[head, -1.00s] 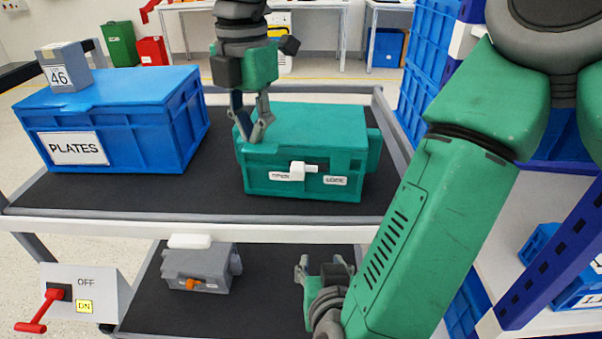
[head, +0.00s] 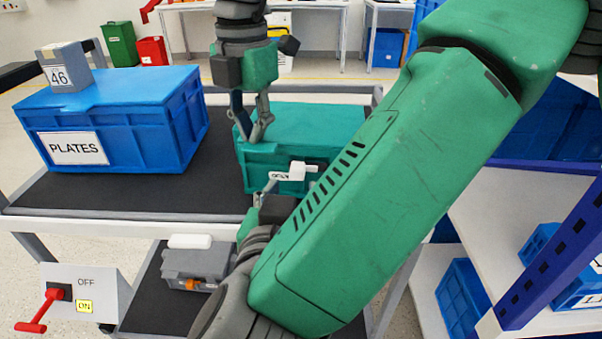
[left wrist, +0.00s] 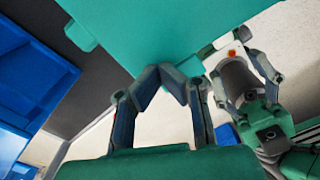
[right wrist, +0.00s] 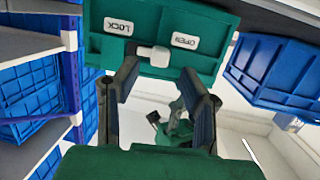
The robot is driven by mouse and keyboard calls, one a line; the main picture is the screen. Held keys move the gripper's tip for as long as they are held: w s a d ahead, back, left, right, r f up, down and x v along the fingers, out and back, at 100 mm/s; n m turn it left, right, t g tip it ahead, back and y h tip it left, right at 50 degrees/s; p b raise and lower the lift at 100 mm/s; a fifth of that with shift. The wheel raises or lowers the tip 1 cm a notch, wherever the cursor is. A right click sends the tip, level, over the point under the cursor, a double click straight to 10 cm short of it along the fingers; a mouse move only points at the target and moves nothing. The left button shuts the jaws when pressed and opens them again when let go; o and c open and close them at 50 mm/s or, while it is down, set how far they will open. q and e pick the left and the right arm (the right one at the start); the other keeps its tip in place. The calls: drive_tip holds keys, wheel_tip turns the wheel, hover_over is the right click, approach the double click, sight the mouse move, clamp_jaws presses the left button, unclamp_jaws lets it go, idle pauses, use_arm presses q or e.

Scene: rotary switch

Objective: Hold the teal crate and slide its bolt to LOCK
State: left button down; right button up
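The teal crate (head: 315,122) stands on the cart's upper shelf. The white bolt (head: 298,170) is on its front face; in the right wrist view the bolt's knob (right wrist: 153,54) sits between the OPEN label (right wrist: 185,41) and the LOCK label (right wrist: 118,27), nearer OPEN. My left gripper (head: 252,137) comes from above and is closed on the crate's left edge, its fingertips close together there. My right gripper (head: 268,190) is in front of the crate, below the bolt. It is open and empty, its fingers spread either side of the bolt, apart from it. My right arm hides the LOCK label in the head view.
A blue PLATES crate (head: 125,125) with a grey 46 block (head: 67,72) on top stands left. A grey box (head: 190,262) is on the lower shelf. A red-lever switch panel (head: 82,292) is at the lower left. Blue crates on shelving (head: 540,190) are at right.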

sight(304, 171)
drive_tip(key=shift+x, duration=1.5)
clamp_jaws()
